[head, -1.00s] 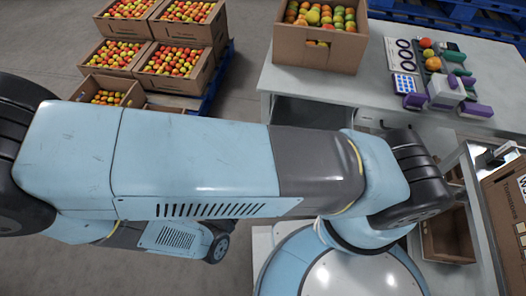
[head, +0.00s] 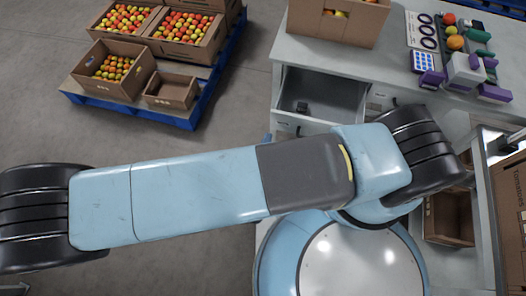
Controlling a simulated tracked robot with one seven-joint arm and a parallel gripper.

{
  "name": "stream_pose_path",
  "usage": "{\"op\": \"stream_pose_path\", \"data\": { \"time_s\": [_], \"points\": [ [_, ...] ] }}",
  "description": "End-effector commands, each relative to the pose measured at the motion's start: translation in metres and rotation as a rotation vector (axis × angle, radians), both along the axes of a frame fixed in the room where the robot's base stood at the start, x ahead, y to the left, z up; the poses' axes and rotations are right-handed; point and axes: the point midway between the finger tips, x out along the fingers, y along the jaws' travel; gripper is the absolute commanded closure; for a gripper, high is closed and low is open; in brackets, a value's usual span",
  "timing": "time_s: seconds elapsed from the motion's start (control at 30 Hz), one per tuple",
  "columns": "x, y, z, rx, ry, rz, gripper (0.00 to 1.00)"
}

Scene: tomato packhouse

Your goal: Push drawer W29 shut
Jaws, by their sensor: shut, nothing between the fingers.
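An open drawer (head: 345,93) sticks out of the front of the white workbench (head: 300,50), with its grey inside showing. A small dark object (head: 301,107) lies in it. My arm crosses in front and hides part of the drawer's front, and no label W29 can be read. My gripper is not in view; the visible arm runs from the round base at lower right to a black joint at the left edge.
A cardboard box of tomatoes (head: 335,22) stands on the bench above the drawer. Purple and white items (head: 465,72) lie to its right. Tomato crates (head: 118,68) stand on a blue pallet (head: 190,112) at upper left. Grey floor between pallet and bench is clear.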

Motion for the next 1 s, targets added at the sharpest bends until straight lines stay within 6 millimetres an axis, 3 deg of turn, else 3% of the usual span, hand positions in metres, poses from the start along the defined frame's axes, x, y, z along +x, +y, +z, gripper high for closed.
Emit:
{"op": "stream_pose_path", "data": {
  "time_s": [0.2,0.4,1.0],
  "points": [
    [0.036,-0.010,0.000,-0.003,-0.002,-0.001,1.00],
    [0.059,-0.016,0.000,-0.001,0.000,-0.001,1.00],
    [0.069,-0.017,0.000,0.000,0.000,0.001,1.00]
  ]
}}
